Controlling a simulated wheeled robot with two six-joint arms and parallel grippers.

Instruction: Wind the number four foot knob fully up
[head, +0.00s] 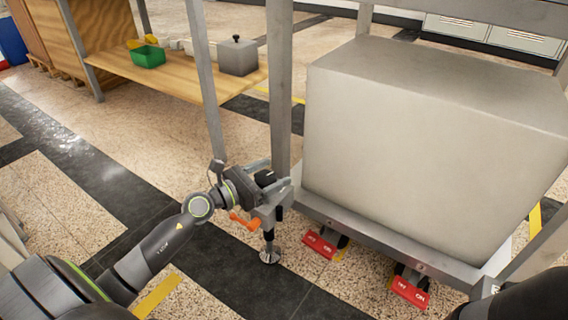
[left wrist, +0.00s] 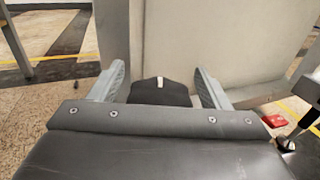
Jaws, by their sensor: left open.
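The black foot knob (head: 265,178) sits at the near left corner of the grey metal frame, above a levelling foot (head: 270,257) with a dark stem and a round metal pad. I cannot read a number on it. My left gripper (head: 268,188) is at this knob. In the left wrist view the knob (left wrist: 160,95), with a white mark on top, lies between the two spread fingers of my left gripper (left wrist: 158,76). A gap shows on each side of it. The knob's lower part is hidden behind the gripper body. My right gripper is out of view.
An orange lever (head: 243,222) sticks out beside the foot. Red pedals (head: 321,245) marked on and off stand under the frame. A large grey block (head: 430,140) fills the frame. A wooden bench (head: 190,80) stands behind, with clear floor left of the frame.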

